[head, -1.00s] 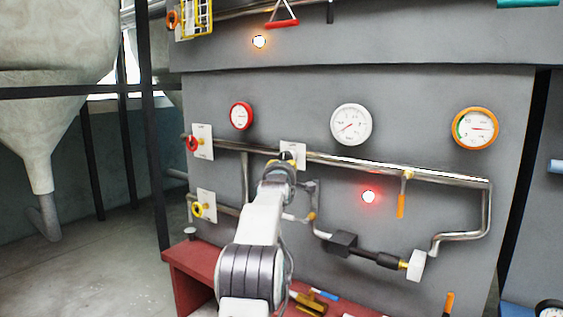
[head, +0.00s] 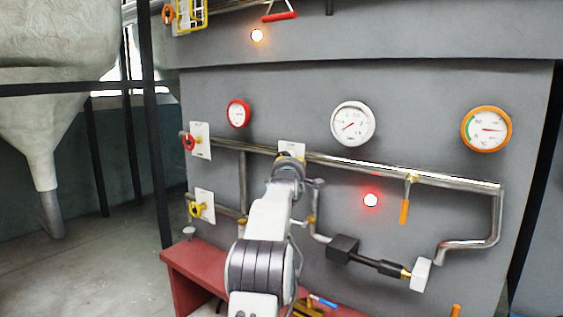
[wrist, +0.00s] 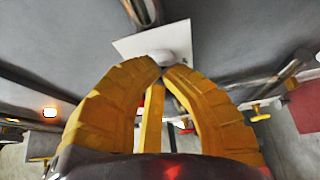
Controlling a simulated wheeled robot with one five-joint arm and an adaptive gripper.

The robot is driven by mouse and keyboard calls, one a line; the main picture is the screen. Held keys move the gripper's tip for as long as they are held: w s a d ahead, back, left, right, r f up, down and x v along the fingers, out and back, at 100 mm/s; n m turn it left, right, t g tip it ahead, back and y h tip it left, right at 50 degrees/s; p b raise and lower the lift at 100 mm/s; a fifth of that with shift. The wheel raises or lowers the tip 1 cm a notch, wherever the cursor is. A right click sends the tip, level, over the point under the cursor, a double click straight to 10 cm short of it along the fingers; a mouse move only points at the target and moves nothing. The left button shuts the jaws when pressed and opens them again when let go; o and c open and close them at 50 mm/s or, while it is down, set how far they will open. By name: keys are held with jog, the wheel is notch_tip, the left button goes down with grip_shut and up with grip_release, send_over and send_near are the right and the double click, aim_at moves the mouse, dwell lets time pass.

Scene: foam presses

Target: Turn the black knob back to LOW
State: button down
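In the wrist view, the two yellow fingers of my gripper (wrist: 162,72) curve in until their tips nearly meet. Just beyond the tips is a pale grey rounded part (wrist: 163,56) in front of a white plate (wrist: 180,36). I cannot tell whether the tips touch it. No black knob shows clearly, and no LOW mark is readable. In the head view, my gripper (head: 287,161) is in front of a white plate (head: 291,148) on the upper pipe. My gripper and wrist cover what is mounted there.
A red valve (head: 189,142) and a yellow valve (head: 196,210) are on plates to the left. Pipes cross the grey panel below three gauges. An orange handle (head: 404,211) hangs at the right. A red light (head: 370,200) glows. A red bench (head: 178,272) stands low in front.

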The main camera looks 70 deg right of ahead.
jog(key=shift+r, duration=0.3)
dwell(0.5)
jog(key=c, duration=2)
grip_release()
jog(key=shift+s+a, duration=0.15)
jog(key=shift+s, duration=0.2)
grip_shut()
